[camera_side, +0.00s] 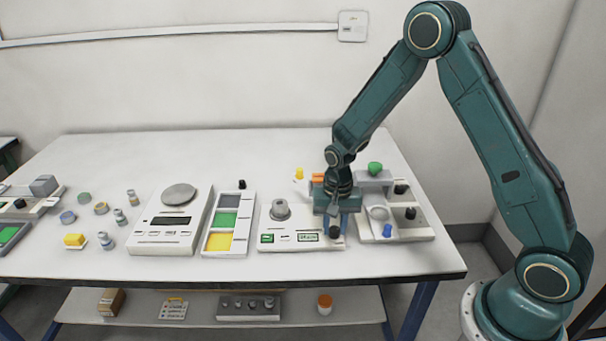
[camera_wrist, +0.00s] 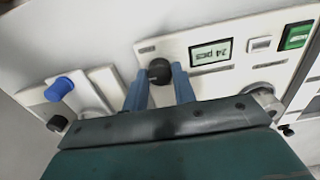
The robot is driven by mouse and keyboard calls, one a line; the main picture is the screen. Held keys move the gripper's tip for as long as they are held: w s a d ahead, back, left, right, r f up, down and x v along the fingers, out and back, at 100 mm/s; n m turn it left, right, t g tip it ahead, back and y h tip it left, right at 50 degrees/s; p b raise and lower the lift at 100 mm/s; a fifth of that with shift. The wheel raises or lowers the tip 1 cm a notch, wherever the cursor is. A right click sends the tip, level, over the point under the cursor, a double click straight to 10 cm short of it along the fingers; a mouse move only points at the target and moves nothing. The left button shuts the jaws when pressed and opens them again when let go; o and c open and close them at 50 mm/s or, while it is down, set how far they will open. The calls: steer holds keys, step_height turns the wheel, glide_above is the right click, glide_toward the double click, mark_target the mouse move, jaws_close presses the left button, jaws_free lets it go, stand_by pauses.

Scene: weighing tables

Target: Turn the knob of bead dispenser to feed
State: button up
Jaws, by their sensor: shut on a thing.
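A white device with a small display (camera_side: 307,237) and a green button (camera_side: 267,238) stands on the table right of the middle; I cannot tell for sure that it is the bead dispenser. Its black knob (camera_side: 335,231) is at the front right corner of its panel. In the wrist view the knob (camera_wrist: 159,71) sits between the blue fingertips of my gripper (camera_wrist: 160,78), and the display (camera_wrist: 211,53) appears to read "24 pcs". My gripper (camera_side: 335,214) is shut on this knob, pointing down. The knob's pointer mark is too small to read.
To the right, close by, stands a white unit (camera_side: 402,235) with black knobs, a blue knob (camera_side: 387,230) and a green knob (camera_side: 375,168). To the left are a tray with coloured fields (camera_side: 228,220) and a scale (camera_side: 164,238). The table's back left is clear.

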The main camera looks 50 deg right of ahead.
mark_target(334, 229)
steer(key=o, duration=1)
steer(key=shift+r, duration=0.15)
steer(key=shift+r, duration=6.8)
